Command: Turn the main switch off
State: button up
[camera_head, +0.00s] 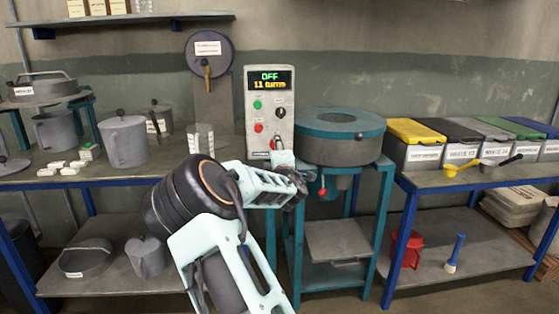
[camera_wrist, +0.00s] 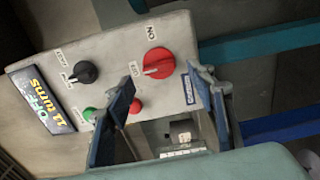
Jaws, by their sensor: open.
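In the head view my gripper (camera_head: 291,176) is in front of the box's lower part and largely hides the switch. My gripper (camera_wrist: 163,97) is open in the wrist view, its fingers apart below the switch, nothing between them.
A black knob (camera_wrist: 84,72), a green button (camera_wrist: 88,115) and a red button (camera_wrist: 135,106) share the panel. A round teal-rimmed machine (camera_head: 340,135) stands right of the box. Metal jugs (camera_head: 124,140) stand left, lidded bins (camera_head: 415,150) right.

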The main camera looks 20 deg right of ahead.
jog(key=v, duration=0.9)
